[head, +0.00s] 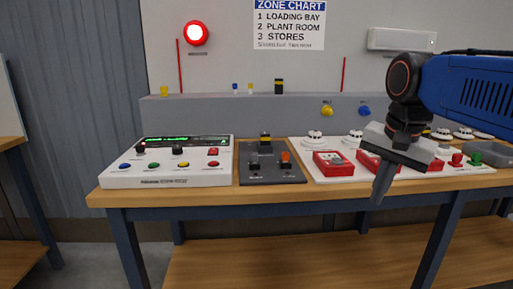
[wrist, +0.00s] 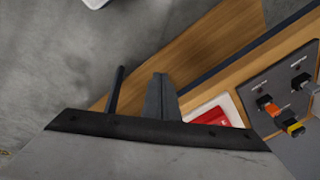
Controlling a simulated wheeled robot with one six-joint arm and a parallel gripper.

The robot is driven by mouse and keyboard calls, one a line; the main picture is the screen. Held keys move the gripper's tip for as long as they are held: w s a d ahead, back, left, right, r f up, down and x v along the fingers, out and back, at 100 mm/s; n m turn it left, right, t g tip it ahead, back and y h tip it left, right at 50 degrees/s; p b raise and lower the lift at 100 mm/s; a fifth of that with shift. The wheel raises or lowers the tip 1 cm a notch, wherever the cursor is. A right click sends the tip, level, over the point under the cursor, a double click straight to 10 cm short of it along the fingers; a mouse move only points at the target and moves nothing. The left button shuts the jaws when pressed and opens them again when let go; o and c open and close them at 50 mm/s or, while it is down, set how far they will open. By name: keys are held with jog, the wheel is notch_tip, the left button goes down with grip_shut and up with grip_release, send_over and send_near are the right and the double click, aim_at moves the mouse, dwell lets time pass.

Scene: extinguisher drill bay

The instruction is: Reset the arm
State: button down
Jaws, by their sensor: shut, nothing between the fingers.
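My gripper (head: 380,190) hangs in front of the right half of the bench in the head view, with its fingers together and pointing down. Nothing is between the fingers. In the wrist view the grey fingers (wrist: 160,95) show over the floor and the bench's front edge. My blue arm (head: 470,85) reaches in from the right and hides part of the white board behind it.
The bench (head: 330,200) carries a white control panel (head: 170,162), a dark switch plate (head: 270,165) and a white board with red call points (head: 333,163) and round detectors. A red lamp (head: 196,33) glows on the wall beside a zone chart (head: 289,24).

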jog(key=s+d+f+n+t, duration=0.1)
jog(key=s+f+n, duration=0.3)
jog(key=f, duration=0.5)
jog(key=s+f+n+t, duration=0.1)
jog(key=s+f+n, duration=0.3)
jog(key=s+f, duration=0.4)
notch_tip(320, 180, down, 2)
jog(key=shift+d+f, duration=0.1)
jog(key=shift+d, duration=0.25)
jog(key=shift+s+a, duration=0.1)
